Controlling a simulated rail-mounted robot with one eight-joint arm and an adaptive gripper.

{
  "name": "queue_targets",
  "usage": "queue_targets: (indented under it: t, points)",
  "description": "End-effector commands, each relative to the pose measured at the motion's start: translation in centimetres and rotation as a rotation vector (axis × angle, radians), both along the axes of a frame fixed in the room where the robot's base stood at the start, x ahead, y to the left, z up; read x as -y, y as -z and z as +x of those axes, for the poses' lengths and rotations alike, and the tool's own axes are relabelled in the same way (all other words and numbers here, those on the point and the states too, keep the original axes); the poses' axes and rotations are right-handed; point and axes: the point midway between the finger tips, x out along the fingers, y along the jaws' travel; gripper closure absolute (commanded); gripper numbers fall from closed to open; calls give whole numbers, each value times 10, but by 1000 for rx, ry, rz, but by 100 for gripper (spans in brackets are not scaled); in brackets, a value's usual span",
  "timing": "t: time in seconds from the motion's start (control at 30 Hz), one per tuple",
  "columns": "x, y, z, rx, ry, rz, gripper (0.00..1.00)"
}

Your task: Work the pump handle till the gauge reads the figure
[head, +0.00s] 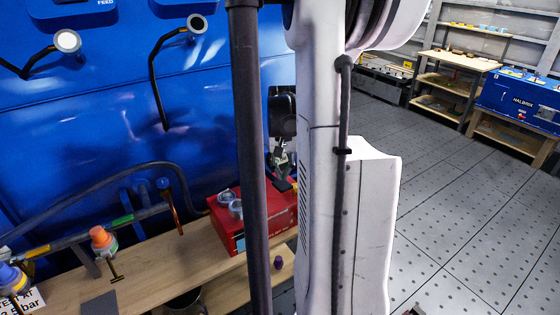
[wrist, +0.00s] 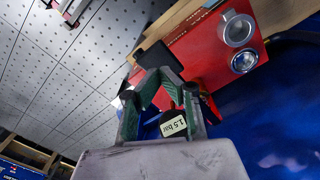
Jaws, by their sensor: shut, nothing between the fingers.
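A red box-shaped unit (head: 240,235) with two round fittings on top sits on the wooden bench. The wrist view shows the red unit (wrist: 200,55) and its round metal fittings (wrist: 239,29) beyond my fingers. My gripper (head: 284,182) is above the right part of this unit, partly hidden by my arm. In the wrist view my green-padded gripper (wrist: 160,78) is shut and empty. A dark part with a label reading 1.5 bar (wrist: 173,127) shows behind the fingers. I cannot clearly identify the pump handle, and no gauge needle is readable.
A bench sign (head: 30,303) reading bar is partly cut off. Pipework with an orange-capped valve (head: 102,238) runs along the bench (head: 150,262) at left. A blue machine wall (head: 100,110) stands behind. The perforated floor (head: 460,200) at right is clear.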

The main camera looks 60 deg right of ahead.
Motion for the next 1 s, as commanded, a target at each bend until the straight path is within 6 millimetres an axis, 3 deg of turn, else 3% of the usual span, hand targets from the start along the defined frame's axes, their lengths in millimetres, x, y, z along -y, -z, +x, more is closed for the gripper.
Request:
queue_targets:
  t: [0.57, 1.0]
  points:
    - [0, 1, 0, 0, 0, 0, 100]
    - [2, 39, 4, 0, 0, 0, 100]
